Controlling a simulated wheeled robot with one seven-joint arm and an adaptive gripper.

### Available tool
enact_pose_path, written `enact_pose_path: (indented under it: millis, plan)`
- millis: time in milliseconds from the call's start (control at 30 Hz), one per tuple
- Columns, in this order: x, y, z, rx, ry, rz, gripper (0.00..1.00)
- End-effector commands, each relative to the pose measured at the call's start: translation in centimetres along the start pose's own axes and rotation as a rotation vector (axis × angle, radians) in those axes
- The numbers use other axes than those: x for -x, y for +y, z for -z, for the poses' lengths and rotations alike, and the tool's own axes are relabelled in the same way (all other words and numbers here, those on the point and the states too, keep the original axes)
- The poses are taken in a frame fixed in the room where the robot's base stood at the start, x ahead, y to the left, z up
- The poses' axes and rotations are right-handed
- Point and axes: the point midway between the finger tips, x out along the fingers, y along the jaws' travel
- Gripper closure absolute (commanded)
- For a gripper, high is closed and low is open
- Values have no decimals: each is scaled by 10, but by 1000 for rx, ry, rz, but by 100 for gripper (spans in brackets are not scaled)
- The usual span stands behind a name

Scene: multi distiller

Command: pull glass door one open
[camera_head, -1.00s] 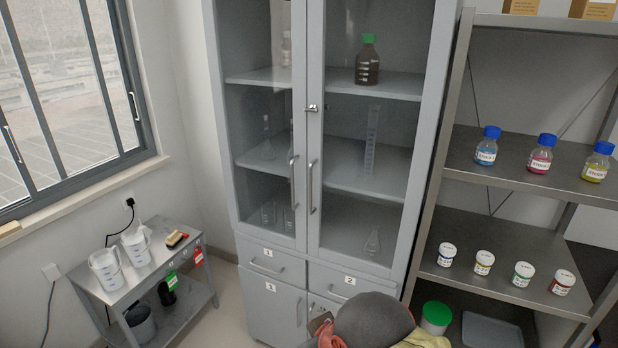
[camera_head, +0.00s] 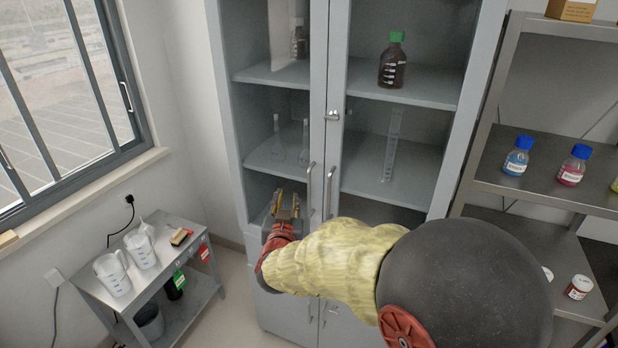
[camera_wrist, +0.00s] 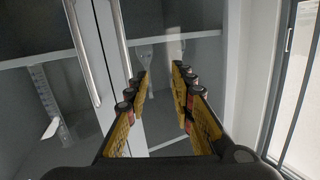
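The tall grey cabinet has two glass doors, both shut. The left glass door (camera_head: 266,120) stands above the drawer labelled 1 in the earlier frame; no number shows on the door itself. Its vertical metal handle (camera_head: 309,186) is near the middle seam, beside the right door's handle (camera_head: 330,188). My gripper (camera_head: 287,194) is in front of the left door's lower part, just left of its handle. In the wrist view, my gripper (camera_wrist: 160,78) is open and empty, fingers apart. The left door's handle (camera_wrist: 119,35) shows there beyond and left of the fingers, apparently untouched.
A latch (camera_head: 332,115) sits on the door seam. Glassware and a green-capped bottle (camera_head: 392,62) stand inside. A metal shelf rack with bottles (camera_head: 518,156) is at right. A low side table with jugs (camera_head: 112,273) stands at left, with floor between.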

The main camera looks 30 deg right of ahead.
Motion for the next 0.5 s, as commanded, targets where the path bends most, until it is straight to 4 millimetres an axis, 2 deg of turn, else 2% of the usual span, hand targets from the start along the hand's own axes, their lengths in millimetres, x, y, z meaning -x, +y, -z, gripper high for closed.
enact_pose_path:
  millis: [100,200,367,500]
  plan:
    - [-8,23,-1,33,71,-114,76]
    - [-9,36,-1,54,110,-173,76]
    - [-15,45,-1,65,131,-206,76]
    - [-34,50,2,64,133,-208,76]
